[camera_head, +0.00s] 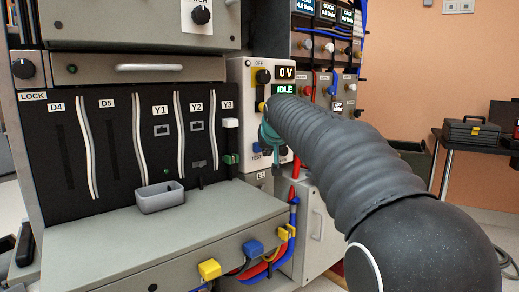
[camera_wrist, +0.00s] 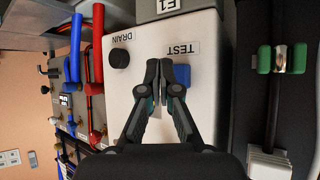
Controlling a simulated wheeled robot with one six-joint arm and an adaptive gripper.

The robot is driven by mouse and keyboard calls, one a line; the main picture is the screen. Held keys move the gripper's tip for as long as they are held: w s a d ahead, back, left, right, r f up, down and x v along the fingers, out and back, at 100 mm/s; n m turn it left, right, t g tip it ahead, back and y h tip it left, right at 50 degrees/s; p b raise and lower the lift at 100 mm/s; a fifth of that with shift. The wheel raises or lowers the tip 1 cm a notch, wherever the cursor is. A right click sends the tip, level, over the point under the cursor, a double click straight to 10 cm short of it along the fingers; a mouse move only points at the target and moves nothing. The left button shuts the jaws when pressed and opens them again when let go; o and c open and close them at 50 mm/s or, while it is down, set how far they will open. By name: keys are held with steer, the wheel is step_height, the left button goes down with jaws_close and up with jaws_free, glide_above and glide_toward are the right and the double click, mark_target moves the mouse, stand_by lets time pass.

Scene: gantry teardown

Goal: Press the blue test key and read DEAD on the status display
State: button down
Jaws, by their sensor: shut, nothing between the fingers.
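The status display (camera_head: 285,89) reads IDLE in green on the white panel (camera_head: 247,105); a readout above it (camera_head: 286,73) shows 0 V. In the wrist view, which is turned over, the blue test key (camera_wrist: 183,74) sits beside the TEST label (camera_wrist: 183,48). My gripper (camera_wrist: 159,66) is shut and empty, its tips in front of the panel between the black DRAIN knob (camera_wrist: 119,58) and the blue key. The right finger covers part of the key's edge; I cannot tell whether it touches.
A grey tray (camera_head: 162,198) stands on the bench ledge (camera_head: 120,245), left of my arm. Red and blue cables (camera_wrist: 97,40) run beside the panel. A rack with slots Y1 to Y3 (camera_head: 150,145) is at left. A black toolbox (camera_head: 471,131) stands on a table at right.

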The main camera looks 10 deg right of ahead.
steer(key=shift+w+a, duration=0.15)
steer(key=shift+w, duration=0.1)
steer(key=shift+w+a+p, duration=0.2)
steer(key=shift+w+p, duration=0.15)
stand_by(0.8)
steer(key=shift+s+d+b, duration=0.4)
steer(key=shift+s+d, duration=0.05)
steer(key=shift+s, duration=0.3)
steer(key=s+d+b, duration=0.2)
steer(key=s+d, duration=0.1)
steer(key=s, duration=0.2)
stand_by(0.5)
steer(key=shift+s, duration=0.1)
